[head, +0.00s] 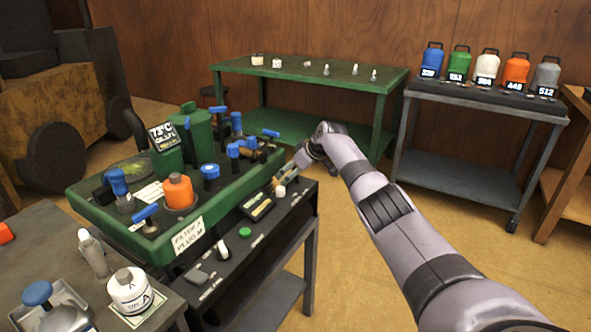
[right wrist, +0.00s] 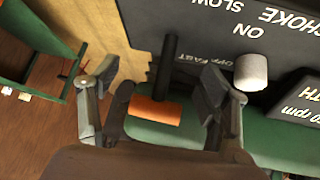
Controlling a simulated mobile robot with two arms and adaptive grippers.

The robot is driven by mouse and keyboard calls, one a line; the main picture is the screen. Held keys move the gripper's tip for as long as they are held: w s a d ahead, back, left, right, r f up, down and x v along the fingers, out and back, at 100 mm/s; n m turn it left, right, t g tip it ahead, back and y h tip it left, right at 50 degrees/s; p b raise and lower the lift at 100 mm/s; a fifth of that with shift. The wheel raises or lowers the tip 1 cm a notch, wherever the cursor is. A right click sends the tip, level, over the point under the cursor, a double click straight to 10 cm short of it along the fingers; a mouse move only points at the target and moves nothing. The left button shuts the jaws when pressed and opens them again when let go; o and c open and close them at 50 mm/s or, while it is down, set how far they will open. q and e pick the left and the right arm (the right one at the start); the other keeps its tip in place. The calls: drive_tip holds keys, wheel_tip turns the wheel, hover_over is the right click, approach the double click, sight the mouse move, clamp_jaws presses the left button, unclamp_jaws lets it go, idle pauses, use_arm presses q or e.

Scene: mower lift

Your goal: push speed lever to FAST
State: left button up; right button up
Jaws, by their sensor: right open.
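My right gripper (head: 288,178) is beside the right end of the green mower unit (head: 130,235) in the head view. In the right wrist view my right gripper (right wrist: 158,88) is open, with one finger on each side of a dark lever with an orange block (right wrist: 155,110) at its end. I cannot tell whether either finger touches it. The black panel (right wrist: 210,30) behind carries upside-down words, among them CHOKE, SLOW, ON, OFF and FAST. A white knob (right wrist: 251,72) stands just right of the right finger. My left gripper is not in view.
The mower unit has several blue-handled parts and an orange cap (head: 178,190). A dark cart (head: 290,255) stands below it. A green table (head: 300,75) and a grey cart with coloured jugs (head: 480,95) stand behind. Floor is clear right of my arm.

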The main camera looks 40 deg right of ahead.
drive_tip(key=v, duration=1.2)
drive_tip(key=shift+d, duration=0.1)
